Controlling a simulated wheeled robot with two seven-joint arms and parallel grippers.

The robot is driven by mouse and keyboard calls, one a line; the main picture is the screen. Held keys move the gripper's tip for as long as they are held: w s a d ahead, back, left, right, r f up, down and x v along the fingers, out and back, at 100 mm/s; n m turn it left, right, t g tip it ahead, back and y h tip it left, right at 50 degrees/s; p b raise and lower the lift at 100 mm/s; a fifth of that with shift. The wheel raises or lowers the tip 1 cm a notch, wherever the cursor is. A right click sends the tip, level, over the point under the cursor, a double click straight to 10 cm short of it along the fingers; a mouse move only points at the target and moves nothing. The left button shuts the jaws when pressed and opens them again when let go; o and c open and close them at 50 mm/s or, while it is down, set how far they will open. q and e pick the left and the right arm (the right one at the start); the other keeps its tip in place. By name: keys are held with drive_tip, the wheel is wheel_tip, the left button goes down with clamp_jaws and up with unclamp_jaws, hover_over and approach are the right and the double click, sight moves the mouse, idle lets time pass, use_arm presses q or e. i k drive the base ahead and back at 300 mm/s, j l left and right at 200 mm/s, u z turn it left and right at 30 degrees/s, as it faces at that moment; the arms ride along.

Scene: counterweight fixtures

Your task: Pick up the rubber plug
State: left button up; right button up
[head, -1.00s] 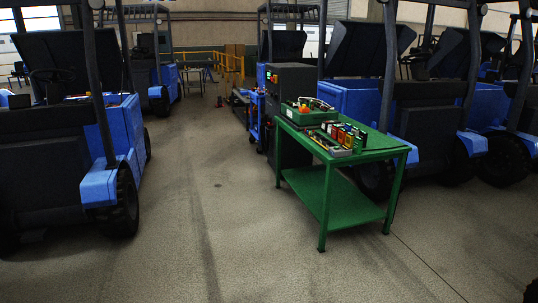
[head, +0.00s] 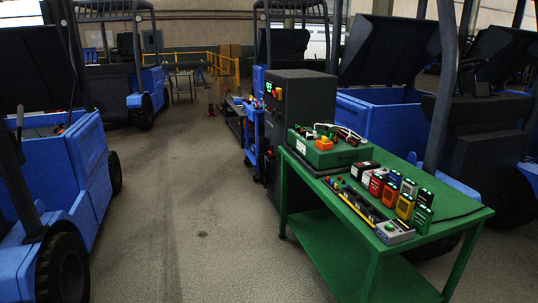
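I cannot make out a rubber plug in the head view. A green table (head: 450,203) stands at the right, with a green case (head: 318,152) at its back left. Several small upright coloured devices, among them an orange one (head: 405,206), stand along the table top. A long strip with small knobs and a grey end (head: 394,232) lies along its front edge. Neither of my grippers shows in the view.
Blue forklifts stand on the left (head: 83,165) and on the right (head: 372,117). A dark cabinet (head: 305,98) and a blue trolley (head: 253,130) stand behind the table. The concrete floor (head: 200,220) between the left forklift and the table is clear.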

sight(324, 140)
drive_tip(key=i, duration=2.1)
drive_tip(key=i+j+z, duration=0.15)
drive_tip(key=i+z, duration=0.35)
drive_tip(key=i+j+z, duration=0.35)
drive_tip(key=i+z, duration=0.15)
drive_tip(key=i, duration=0.15)
drive_tip(key=i+j+z, duration=0.8)
drive_tip(key=j+z, duration=0.15)
drive_tip(key=j, duration=0.3)
